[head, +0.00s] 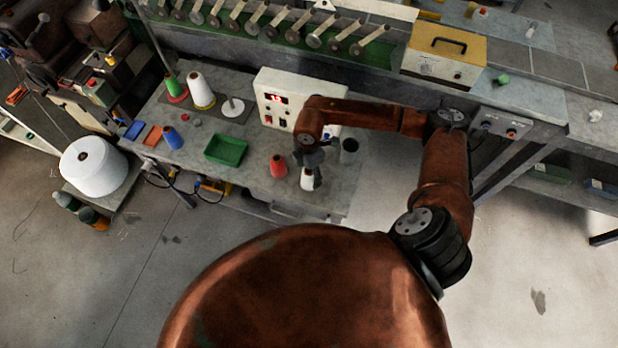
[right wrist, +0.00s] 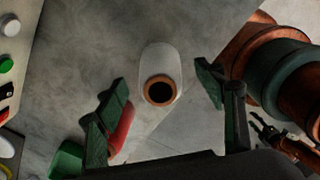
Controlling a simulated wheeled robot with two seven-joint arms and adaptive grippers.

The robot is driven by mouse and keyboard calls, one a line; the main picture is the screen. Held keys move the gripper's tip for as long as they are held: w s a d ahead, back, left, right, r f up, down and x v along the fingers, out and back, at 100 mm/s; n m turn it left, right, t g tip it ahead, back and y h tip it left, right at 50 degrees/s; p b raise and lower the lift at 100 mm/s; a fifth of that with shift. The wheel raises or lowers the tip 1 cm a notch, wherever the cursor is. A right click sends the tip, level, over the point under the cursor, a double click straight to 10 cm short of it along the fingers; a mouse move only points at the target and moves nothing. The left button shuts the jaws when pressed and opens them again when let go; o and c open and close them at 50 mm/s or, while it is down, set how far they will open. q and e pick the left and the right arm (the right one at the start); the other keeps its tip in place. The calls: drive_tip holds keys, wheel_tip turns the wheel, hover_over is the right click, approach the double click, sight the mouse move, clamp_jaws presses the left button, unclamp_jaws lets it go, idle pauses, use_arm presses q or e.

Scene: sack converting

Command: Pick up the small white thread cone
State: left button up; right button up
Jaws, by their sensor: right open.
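The small white thread cone (head: 307,181) stands upright near the front right of the grey bench. In the right wrist view the cone (right wrist: 151,62) shows from above with an orange-brown rim around a dark hole. My right gripper (head: 314,169) is over the cone in the head view. In the right wrist view its dark green fingers (right wrist: 160,95) are apart, one on each side of the cone, with gaps to both. A dark claw-like part at the lower right edge of that view may be my left gripper; its opening is unclear. The head view does not show my left gripper.
A red cone (head: 278,166) stands close left of the white one. A dark cup (head: 349,150) is behind right. A green tray (head: 225,149), a blue cone (head: 172,138) and a control box (head: 287,98) are farther left and back. The bench's front edge is close.

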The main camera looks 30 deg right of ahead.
wheel_tip(320, 180, down, 4)
drive_tip(key=shift+f, duration=0.15)
drive_tip(key=c, duration=1.4)
drive_tip(key=shift+r, duration=0.55)
wheel_tip(320, 180, up, 2)
drive_tip(key=shift+r, duration=0.2)
drive_tip(key=s+a+r, duration=0.2)
drive_tip(key=a+r, duration=0.3)
drive_tip(key=a, duration=0.1)
drive_tip(key=s+a+r+b, duration=0.1)
drive_tip(key=s+a+r, duration=0.1)
drive_tip(key=a+r, duration=0.2)
drive_tip(key=a, duration=0.3)
drive_tip(key=shift+s+r, duration=0.35)
drive_tip(key=shift+s, duration=0.05)
